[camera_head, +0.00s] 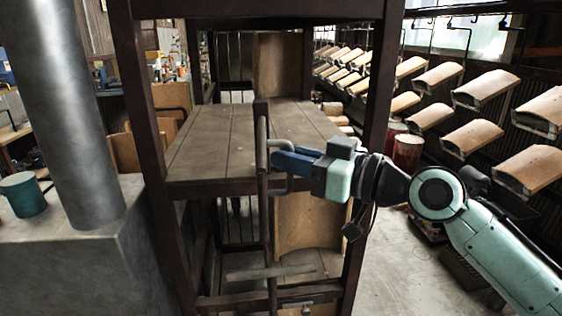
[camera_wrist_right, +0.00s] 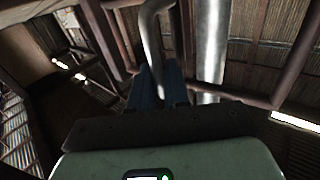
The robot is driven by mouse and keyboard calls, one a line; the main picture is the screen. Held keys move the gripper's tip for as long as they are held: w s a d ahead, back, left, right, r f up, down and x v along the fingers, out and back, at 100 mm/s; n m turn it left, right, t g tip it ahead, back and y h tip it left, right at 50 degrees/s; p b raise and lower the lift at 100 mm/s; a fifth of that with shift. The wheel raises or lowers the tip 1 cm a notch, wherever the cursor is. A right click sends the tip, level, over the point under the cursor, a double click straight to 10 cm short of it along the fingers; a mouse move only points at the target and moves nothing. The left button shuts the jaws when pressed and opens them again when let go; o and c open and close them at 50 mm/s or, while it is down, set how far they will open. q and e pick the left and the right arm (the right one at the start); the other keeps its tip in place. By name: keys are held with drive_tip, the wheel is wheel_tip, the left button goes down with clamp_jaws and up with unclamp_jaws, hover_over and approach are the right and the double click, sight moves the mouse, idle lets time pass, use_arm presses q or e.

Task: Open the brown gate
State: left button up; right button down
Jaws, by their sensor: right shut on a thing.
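The brown gate (camera_head: 263,215) shows as a narrow upright bar in front of the brown rack, near the middle of the head view. A curved grey handle (camera_head: 268,143) is fixed to its upper part. My right gripper (camera_head: 278,160) comes in from the right, its blue fingers at the handle. In the right wrist view, the handle (camera_wrist_right: 150,40) runs down between the blue fingers (camera_wrist_right: 160,85), which are shut on it. How far the gate stands open is hard to tell. My left gripper is not in view.
The brown rack (camera_head: 152,150) has wooden shelves (camera_head: 215,140) and curved wooden panels behind the gate. A grey block with a thick metal pipe (camera_head: 70,110) stands at left. Wooden pieces hang from hooks (camera_head: 480,135) at right. Floor (camera_head: 400,260) shows right of the rack.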

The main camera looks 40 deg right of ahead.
drive_tip(key=shift+d+r, duration=0.15)
drive_tip(key=shift+r, duration=0.05)
drive_tip(key=c, duration=1.3)
unclamp_jaws()
drive_tip(key=shift+w, duration=0.15)
drive_tip(key=shift+w+f, duration=0.15)
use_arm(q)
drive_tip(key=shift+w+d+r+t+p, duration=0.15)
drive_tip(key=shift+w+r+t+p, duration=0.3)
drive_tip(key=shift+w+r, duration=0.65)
use_arm(e)
drive_tip(key=v, duration=1.3)
drive_tip(key=shift+s, duration=0.25)
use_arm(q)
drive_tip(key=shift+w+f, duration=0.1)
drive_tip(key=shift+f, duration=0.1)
